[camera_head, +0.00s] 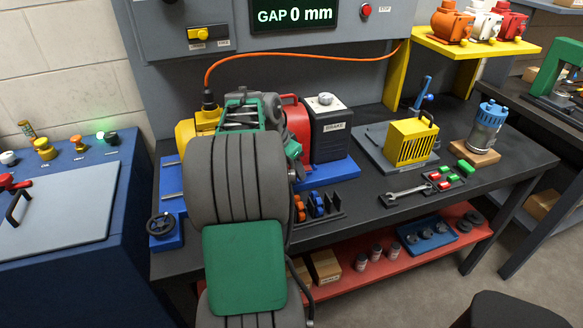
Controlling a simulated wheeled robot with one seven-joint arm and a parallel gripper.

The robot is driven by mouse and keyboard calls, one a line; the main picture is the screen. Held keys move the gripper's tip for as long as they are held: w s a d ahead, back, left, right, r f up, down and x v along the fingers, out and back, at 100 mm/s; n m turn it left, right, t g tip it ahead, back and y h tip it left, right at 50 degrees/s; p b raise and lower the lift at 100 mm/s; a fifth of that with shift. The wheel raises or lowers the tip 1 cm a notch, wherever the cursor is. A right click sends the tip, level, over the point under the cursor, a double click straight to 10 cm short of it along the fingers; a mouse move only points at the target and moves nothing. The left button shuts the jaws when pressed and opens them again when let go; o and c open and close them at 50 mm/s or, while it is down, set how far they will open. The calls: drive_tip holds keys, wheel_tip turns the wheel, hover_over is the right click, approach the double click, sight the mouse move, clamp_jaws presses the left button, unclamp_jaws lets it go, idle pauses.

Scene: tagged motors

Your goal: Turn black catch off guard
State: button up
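A yellow slotted guard (411,142) with a black handle on top stands on a grey plate on the bench, right of centre. I cannot make out a separate black catch on it. My arm reaches up from the bottom to the motor stand at the left of the bench. My gripper (243,110) seems to be at the green and grey end there; its fingertips cannot be made out.
The BRAKE box (330,130) stands on a blue base. A blue-handled lever (424,93), a wrench (408,192) and a blue-topped motor (486,127) are to the right. An orange cable (300,55) runs behind. The display reads GAP 0 mm. The bench's front right is partly clear.

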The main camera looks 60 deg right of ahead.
drive_tip(key=shift+c, duration=0.2)
clamp_jaws()
idle(0.3)
drive_tip(key=shift+n, duration=0.3)
drive_tip(key=n+t+b, duration=0.1)
drive_tip(key=n+b, duration=0.1)
drive_tip(key=n, duration=0.1)
drive_tip(key=shift+s, duration=0.2)
drive_tip(key=n+t+b, duration=0.1)
drive_tip(key=n+t, duration=0.1)
drive_tip(key=n, duration=0.2)
drive_tip(key=shift+s+n, duration=0.15)
drive_tip(key=shift+n, duration=0.25)
drive_tip(key=n+t, duration=0.1)
drive_tip(key=n, duration=0.1)
drive_tip(key=n+y+p, duration=0.1)
drive_tip(key=n, duration=0.1)
drive_tip(key=shift+s+d+r+n+t, duration=0.15)
drive_tip(key=shift+n+t, duration=0.15)
drive_tip(key=shift+t, duration=0.1)
drive_tip(key=n+y+p, duration=0.1)
drive_tip(key=n, duration=0.1)
drive_tip(key=n+p, duration=0.1)
drive_tip(key=n, duration=0.1)
drive_tip(key=shift+d+n+t+y, duration=0.15)
drive_tip(key=shift+n+t+y, duration=0.25)
